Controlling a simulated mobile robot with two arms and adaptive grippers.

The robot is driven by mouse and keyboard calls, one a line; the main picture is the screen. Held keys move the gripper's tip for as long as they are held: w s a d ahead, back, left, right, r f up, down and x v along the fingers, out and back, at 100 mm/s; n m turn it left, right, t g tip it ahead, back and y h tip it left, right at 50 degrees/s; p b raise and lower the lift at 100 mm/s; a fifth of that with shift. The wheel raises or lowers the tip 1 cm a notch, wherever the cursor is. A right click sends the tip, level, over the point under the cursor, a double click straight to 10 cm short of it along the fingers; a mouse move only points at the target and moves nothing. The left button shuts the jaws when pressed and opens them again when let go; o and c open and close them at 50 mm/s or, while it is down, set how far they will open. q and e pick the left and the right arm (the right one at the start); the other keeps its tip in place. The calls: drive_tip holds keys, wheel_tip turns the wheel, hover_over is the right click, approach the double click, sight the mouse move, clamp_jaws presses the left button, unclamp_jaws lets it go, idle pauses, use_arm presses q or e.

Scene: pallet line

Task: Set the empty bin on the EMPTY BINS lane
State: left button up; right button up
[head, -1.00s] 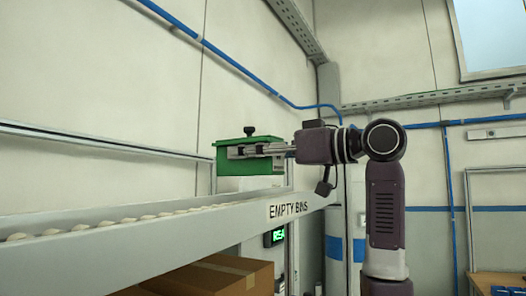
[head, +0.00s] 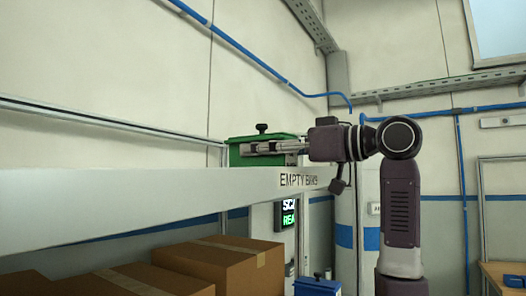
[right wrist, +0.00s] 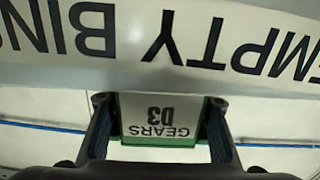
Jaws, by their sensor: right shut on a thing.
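The green bin (head: 266,158) shows in the head view, its lower part hidden behind the rail. Its inside cannot be seen. My right gripper (head: 262,147) is shut on the bin at its near side. In the right wrist view, the bin's white GEARS D3 label (right wrist: 160,115) shows upside down between the two dark fingers (right wrist: 160,132). The EMPTY BINS lane (head: 120,208) shows as a long pale side rail, with its sign (head: 299,181) at the right end, just below the gripper. Whether the bin touches the lane cannot be told. My left gripper is out of view.
Cardboard boxes (head: 225,262) stand below the lane. A blue box (head: 317,286) is to their right. A lit green display (head: 289,218) hangs behind the rail's end. A wall with a blue pipe (head: 245,52) stands behind.

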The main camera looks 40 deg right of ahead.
drive_tip(key=shift+f, duration=0.3)
drive_tip(key=o, duration=1.3)
drive_tip(key=shift+c, duration=0.2)
drive_tip(key=v, duration=1.2)
idle(2.5)
